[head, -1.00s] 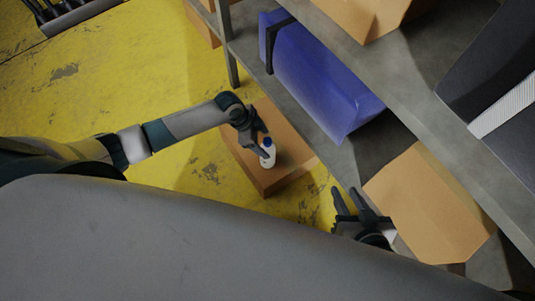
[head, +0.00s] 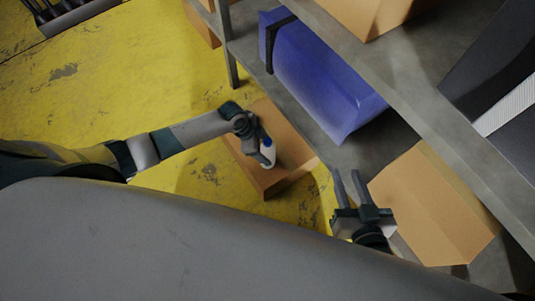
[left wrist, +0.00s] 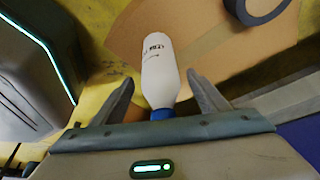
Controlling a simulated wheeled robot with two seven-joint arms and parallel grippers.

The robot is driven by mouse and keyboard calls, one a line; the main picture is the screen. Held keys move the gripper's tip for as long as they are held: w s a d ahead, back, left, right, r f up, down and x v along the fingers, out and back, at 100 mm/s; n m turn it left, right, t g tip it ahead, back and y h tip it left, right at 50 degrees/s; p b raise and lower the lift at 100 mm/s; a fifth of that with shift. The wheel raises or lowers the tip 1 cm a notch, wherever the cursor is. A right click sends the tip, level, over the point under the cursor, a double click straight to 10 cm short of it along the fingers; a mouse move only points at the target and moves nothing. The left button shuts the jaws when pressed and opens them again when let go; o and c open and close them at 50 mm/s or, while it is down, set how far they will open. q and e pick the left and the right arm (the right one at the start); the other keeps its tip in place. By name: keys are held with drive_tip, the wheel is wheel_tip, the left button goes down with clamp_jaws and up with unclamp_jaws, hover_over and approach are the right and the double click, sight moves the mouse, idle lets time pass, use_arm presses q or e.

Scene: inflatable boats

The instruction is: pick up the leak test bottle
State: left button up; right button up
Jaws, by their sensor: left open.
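The leak test bottle (head: 268,155) is white with a blue cap. It is at a brown cardboard box (head: 272,187) on the floor beside the shelf. My left gripper (head: 264,158) is at the bottle, partly covering it. In the left wrist view the bottle (left wrist: 159,70) lies between the two spread fingers of my left gripper (left wrist: 156,88), with its blue cap toward the palm. Gaps show on both sides, so the fingers are not closed on it. My right gripper (head: 346,176) is open and empty, near the shelf's lower edge.
A black ring-shaped item (left wrist: 256,10) lies on the cardboard in the left wrist view. Yellow floor (head: 130,80) is clear at left.

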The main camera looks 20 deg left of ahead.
use_arm(q)
drive_tip(key=shift+x, duration=0.95)
use_arm(e)
drive_tip(key=shift+w+a+r+t+y, duration=0.2)
drive_tip(key=shift+r+t, duration=0.1)
drive_tip(key=shift+r, duration=0.2)
drive_tip(key=shift+w+a+r+t+y, duration=0.15)
drive_tip(key=shift+r+t, duration=0.15)
drive_tip(key=shift+r, duration=0.15)
use_arm(q)
drive_tip(key=shift+r, duration=0.1)
drive_tip(key=c, duration=1.5)
